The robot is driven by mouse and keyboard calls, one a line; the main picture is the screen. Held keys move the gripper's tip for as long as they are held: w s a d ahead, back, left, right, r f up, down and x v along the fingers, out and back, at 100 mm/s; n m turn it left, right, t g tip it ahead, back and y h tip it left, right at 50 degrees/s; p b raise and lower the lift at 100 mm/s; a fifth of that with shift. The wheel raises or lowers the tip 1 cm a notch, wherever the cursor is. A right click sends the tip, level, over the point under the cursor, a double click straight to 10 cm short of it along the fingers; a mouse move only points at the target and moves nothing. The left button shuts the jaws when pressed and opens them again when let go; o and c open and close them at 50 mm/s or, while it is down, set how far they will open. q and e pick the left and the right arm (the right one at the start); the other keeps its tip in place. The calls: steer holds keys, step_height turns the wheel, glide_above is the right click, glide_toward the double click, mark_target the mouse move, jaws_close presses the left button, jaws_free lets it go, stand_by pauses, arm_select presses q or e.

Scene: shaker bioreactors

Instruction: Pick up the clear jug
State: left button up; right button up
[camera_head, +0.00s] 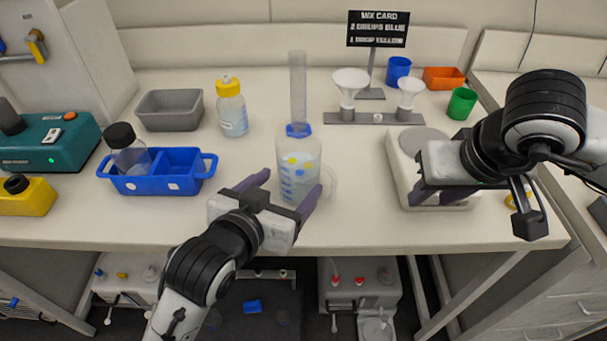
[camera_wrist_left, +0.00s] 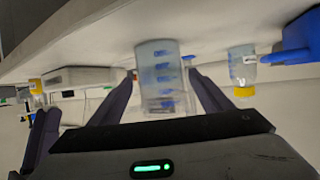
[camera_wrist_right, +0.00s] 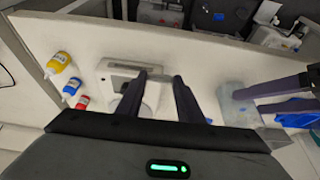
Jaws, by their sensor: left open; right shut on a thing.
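The clear jug (camera_head: 299,172) stands upright on the bench, with blue markings, blue and yellow spots and a handle on its right. My left gripper (camera_head: 281,192) is open at the jug's near side, its purple fingers spread to either side. The left wrist view shows the jug (camera_wrist_left: 162,85) between the fingers; I cannot tell whether they touch it. My right gripper (camera_head: 441,194) is over the white scale (camera_head: 405,160). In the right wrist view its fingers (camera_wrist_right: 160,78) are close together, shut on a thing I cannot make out.
A tall clear cylinder (camera_head: 298,85) stands behind the jug. A blue tray (camera_head: 185,183) and yellow-capped bottle (camera_head: 232,110) are to the left. A funnel rack (camera_head: 378,118) and mix card (camera_head: 377,30) stand behind right. Bare bench lies in front of the scale.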

mark_target(307, 135)
arm_select(q)
steer(key=x, duration=0.3)
steer(key=shift+w+d+f, duration=0.1)
steer(key=shift+w+d, duration=0.1)
steer(key=shift+w, duration=0.1)
steer(key=shift+r+x, duration=0.2)
steer(key=shift+x, duration=1.15)
steer(key=shift+r+x, duration=0.15)
steer(key=shift+x, duration=1.2)
steer(key=shift+w, duration=0.1)
steer(key=shift+c, duration=0.2)
steer(key=c, duration=1.1)
steer(key=shift+r, duration=5.15)
steer(key=shift+c, duration=0.3)
steer(key=shift+f, duration=0.15)
steer(key=shift+f+b, duration=0.5)
steer(key=shift+f, duration=0.6)
